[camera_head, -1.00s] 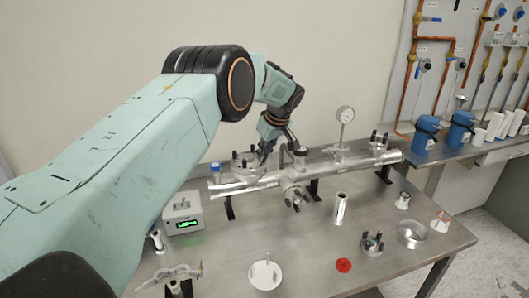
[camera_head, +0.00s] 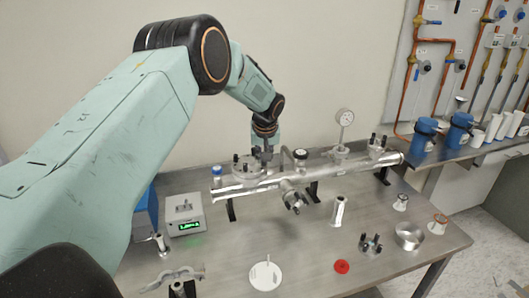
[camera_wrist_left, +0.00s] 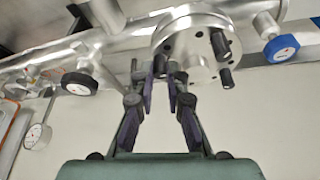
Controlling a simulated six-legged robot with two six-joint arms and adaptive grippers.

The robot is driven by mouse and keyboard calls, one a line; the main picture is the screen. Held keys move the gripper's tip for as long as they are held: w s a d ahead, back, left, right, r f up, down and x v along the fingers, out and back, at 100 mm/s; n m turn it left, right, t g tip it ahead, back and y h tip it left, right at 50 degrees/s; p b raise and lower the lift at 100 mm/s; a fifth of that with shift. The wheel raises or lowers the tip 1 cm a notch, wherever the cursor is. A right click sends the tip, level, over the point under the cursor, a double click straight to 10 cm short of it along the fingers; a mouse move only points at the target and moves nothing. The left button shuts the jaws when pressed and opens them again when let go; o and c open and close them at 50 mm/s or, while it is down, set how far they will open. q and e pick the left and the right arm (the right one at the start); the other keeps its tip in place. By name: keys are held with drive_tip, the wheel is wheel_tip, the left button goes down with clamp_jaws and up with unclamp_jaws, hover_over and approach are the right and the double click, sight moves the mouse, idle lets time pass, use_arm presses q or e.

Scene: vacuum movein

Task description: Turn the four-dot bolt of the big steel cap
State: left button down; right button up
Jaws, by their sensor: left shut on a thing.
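The big steel cap (camera_head: 246,174) is a round flange with dark bolts, standing on the left part of the horizontal steel pipe. My left gripper (camera_head: 266,154) points down at the cap's right edge. In the left wrist view the cap (camera_wrist_left: 186,40) fills the upper middle, with several dark bolts (camera_wrist_left: 220,45) in it. The left gripper's fingertips (camera_wrist_left: 161,74) are closed around a bolt at the cap's rim, which they mostly hide. The dots on the bolts are too small to read. My right gripper is in neither view.
The steel pipe (camera_head: 330,168) runs across the table, with a gauge (camera_head: 345,117) and a black-knobbed valve (camera_head: 301,154) right of the gripper. A grey box with a green display (camera_head: 185,215) stands left.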

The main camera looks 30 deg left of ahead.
use_arm(q)
drive_tip(key=m+h, duration=0.1)
drive_tip(key=m, duration=0.1)
drive_tip(key=shift+a+m+t, duration=0.15)
drive_tip(key=shift+m+t, duration=0.15)
drive_tip(key=shift+m+h, duration=0.5)
drive_tip(key=shift+m, duration=1)
drive_tip(key=c, duration=1.4)
unclamp_jaws()
drive_tip(key=shift+o, duration=0.2)
drive_tip(key=v, duration=0.8)
